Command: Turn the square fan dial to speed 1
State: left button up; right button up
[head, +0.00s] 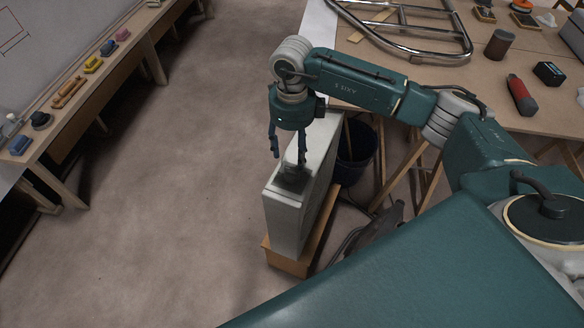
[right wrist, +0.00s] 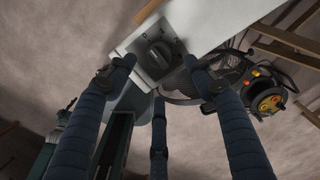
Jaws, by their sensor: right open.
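A pale, narrow box-shaped unit (head: 284,222) stands upright on a wooden base (head: 287,262). A dark control patch (head: 291,182) lies on its top. In the right wrist view a dark round dial (right wrist: 157,52) with a raised grip bar sits on a grey square plate. My right gripper (head: 288,155) hangs above the top of the unit, fingers pointing down. In the right wrist view its fingers (right wrist: 158,68) are spread and empty around the dial's near side, with no clear contact. My left gripper is out of view.
A dark bucket (head: 355,160) stands right behind the unit, beside the trestle table (head: 400,60) with a chrome tube frame (head: 420,45). The floor left of the unit is clear.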

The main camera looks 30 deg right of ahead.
aim_at(292, 170)
notch_tip(292, 170, down, 8)
jog(key=shift+f+p, duration=0.2)
jog(key=shift+p, duration=0.4)
jog(key=c, duration=1.2)
